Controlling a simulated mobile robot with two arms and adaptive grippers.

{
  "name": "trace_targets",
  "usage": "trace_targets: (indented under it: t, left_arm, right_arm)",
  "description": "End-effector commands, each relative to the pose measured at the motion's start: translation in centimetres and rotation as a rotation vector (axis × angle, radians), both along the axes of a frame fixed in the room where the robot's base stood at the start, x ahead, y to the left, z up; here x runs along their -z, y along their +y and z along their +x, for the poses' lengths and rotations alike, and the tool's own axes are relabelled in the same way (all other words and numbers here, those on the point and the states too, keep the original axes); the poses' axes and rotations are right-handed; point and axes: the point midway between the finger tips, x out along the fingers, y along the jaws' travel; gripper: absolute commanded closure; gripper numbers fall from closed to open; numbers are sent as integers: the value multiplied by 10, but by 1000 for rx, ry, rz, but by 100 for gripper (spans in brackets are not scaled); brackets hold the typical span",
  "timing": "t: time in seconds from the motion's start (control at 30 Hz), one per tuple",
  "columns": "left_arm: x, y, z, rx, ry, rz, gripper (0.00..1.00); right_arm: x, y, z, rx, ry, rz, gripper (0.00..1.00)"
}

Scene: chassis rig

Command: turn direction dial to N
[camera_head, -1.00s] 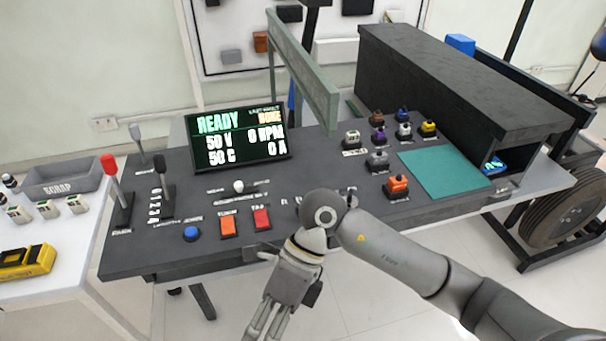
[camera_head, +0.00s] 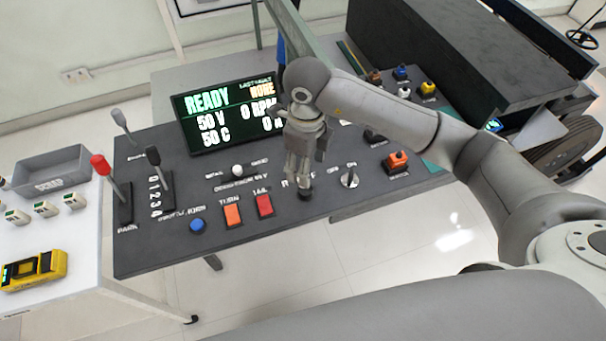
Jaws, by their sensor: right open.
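The direction dial (camera_head: 305,192) is a small dark knob on the grey control panel (camera_head: 270,205). Letters next to it begin with R; the rest are hidden or too small to read, so I cannot tell where it points. My right gripper (camera_head: 301,177) points down over the dial, fingers open. Its fingertips are at or just above the knob; I cannot tell whether they touch it. My left gripper is not in view.
Left of the dial are the red (camera_head: 264,205) and orange (camera_head: 232,215) buttons and a white-knobbed switch (camera_head: 237,170). A toggle (camera_head: 349,179) stands to its right. The display (camera_head: 225,115) stands behind, reading READY. Levers (camera_head: 118,190) stand at left.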

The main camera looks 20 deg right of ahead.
Motion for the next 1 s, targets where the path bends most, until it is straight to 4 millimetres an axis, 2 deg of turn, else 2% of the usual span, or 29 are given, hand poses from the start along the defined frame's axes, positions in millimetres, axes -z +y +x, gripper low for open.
trace_targets:
  t: [0.3,0.5,0.7,0.9,1.0]
  left_arm:
    - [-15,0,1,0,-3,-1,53]
    - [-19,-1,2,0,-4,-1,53]
    - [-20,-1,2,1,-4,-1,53]
    - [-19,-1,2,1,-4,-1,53]
    - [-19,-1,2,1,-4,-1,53]
  right_arm:
    - [59,0,-2,0,6,0,45]
    - [85,0,-1,-1,4,1,45]
    - [93,0,-1,-2,1,1,45]
    - [94,0,-1,-2,1,2,45]
    - [93,0,-1,-2,1,2,58]
